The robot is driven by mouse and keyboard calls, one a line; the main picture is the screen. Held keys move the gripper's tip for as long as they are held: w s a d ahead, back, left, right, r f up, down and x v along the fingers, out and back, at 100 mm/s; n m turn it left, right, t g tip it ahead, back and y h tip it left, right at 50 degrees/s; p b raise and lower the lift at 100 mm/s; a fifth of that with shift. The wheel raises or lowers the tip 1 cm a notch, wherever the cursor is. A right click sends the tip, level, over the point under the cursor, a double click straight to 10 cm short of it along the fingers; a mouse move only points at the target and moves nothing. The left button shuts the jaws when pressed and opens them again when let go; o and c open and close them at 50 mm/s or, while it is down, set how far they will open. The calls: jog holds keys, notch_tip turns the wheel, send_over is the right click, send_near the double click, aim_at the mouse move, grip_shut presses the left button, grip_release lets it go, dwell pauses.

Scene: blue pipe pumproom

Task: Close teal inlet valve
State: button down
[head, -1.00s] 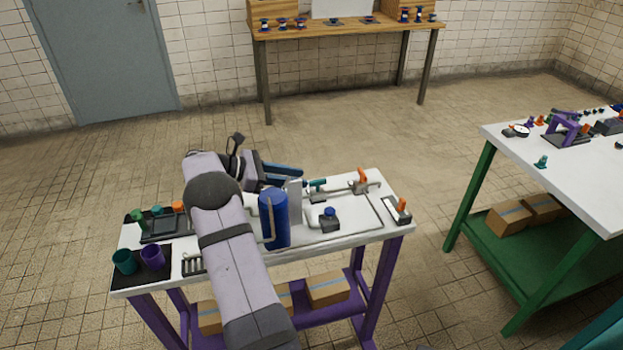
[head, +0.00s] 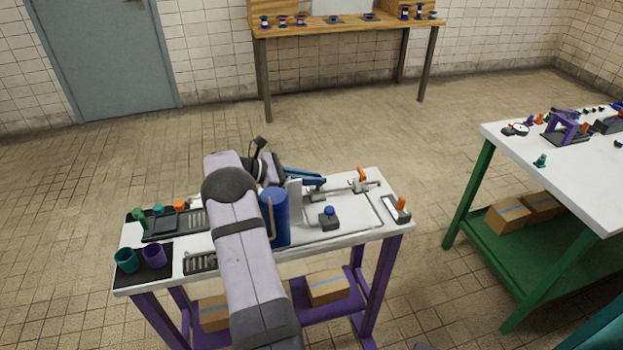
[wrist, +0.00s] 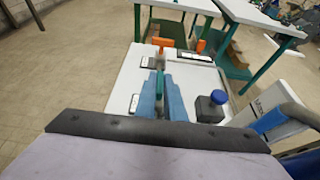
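The teal inlet valve's handle (wrist: 160,80) shows as a narrow teal bar in the wrist view, between the two blue fingers of my gripper (wrist: 161,92). The fingers lie close on both sides of it; whether they press on it is not clear. In the head view my gripper (head: 314,181) reaches right behind the blue tank (head: 273,217), over the pipework on the white table (head: 350,235). There the fingers hide most or all of the teal handle. The valve's body and the handle's exact angle to its pipe are hidden.
A grey block with a blue knob (head: 329,213) stands in front of the fingers. An orange-handled valve (head: 361,177) is at the back right, and an orange switch (head: 401,204) at the right corner. Teal (head: 126,260) and purple (head: 154,254) cups stand at the left.

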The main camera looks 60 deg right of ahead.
jog(key=shift+w+d+m+g+y, duration=0.1)
jog(key=shift+d+m+g+y, duration=0.05)
jog(key=shift+m+g+y, duration=0.55)
jog(key=c, duration=1.8)
grip_release()
jog(key=shift+c, duration=0.2)
jog(key=b+v, duration=0.1)
jog(key=v, duration=0.6)
jog(key=shift+r+b, duration=0.15)
jog(key=shift+b, duration=0.2)
jog(key=shift+o, duration=0.4)
jog(key=shift+w, duration=0.1)
